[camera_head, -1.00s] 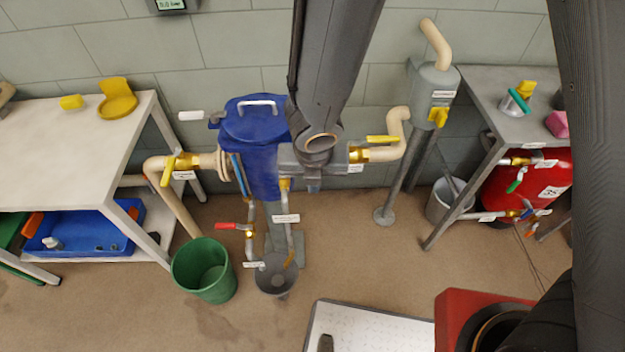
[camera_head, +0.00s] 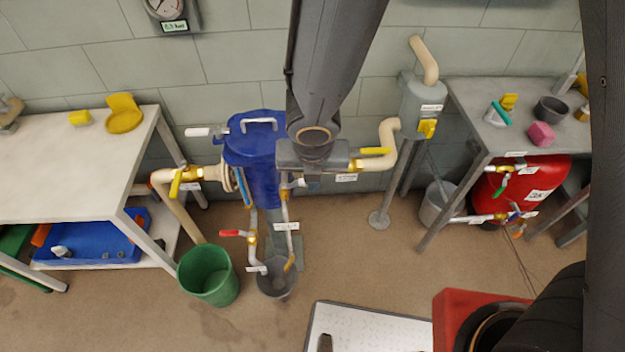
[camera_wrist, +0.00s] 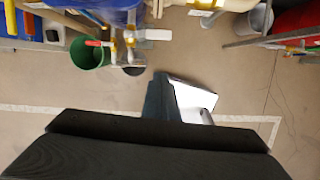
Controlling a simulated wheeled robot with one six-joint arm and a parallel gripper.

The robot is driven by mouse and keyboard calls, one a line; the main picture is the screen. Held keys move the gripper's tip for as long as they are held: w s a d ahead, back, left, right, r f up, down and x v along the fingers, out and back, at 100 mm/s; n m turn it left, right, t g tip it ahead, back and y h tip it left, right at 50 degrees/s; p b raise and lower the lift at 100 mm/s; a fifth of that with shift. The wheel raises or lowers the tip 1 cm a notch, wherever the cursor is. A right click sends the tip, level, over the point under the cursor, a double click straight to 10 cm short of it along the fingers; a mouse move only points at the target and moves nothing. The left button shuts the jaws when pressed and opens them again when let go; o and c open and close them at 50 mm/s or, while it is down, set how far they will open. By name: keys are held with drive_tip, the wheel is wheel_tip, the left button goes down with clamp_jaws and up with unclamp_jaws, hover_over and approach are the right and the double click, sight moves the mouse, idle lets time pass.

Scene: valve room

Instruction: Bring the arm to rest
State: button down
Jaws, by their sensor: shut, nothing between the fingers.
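My arm comes down from the top middle of the head view, and its end with my gripper (camera_head: 313,155) is in front of the pipework, just right of the blue filter housing (camera_head: 252,150). The fingers are hard to make out there. In the wrist view a broad dark part of my gripper (camera_wrist: 160,130) fills the bottom. It is shut and holds nothing. My arm end hides part of the pipe behind it. I cannot tell the gap between them.
A bench (camera_head: 60,165) stands left, another (camera_head: 465,110) right with a red tank (camera_head: 525,185) beneath. A green bucket (camera_head: 208,280) and grey bucket (camera_head: 277,283) stand on the floor. Pipes with a yellow-handled valve (camera_head: 375,151) run close to my arm end.

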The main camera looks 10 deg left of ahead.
idle(0.3)
drive_tip(key=w+d+r+m+h+b, duration=0.1)
drive_tip(key=w+d+r+m, duration=0.15)
drive_tip(key=d+m, duration=0.6)
drive_tip(key=w+d+r+m+b, duration=0.1)
drive_tip(key=w+d+m+b, duration=0.15)
drive_tip(key=d+m, duration=0.55)
drive_tip(key=s+d+r+m, duration=0.1)
drive_tip(key=d+m, duration=0.4)
drive_tip(key=m, duration=0.5)
drive_tip(key=s+d+r+m+g+b, duration=0.1)
drive_tip(key=s+d+r+m, duration=0.1)
drive_tip(key=d+m, duration=0.4)
drive_tip(key=m, duration=0.5)
drive_tip(key=shift+d+y, duration=0.25)
drive_tip(key=shift+y, duration=0.05)
drive_tip(key=shift+w+m, duration=0.1)
drive_tip(key=shift+m, duration=0.15)
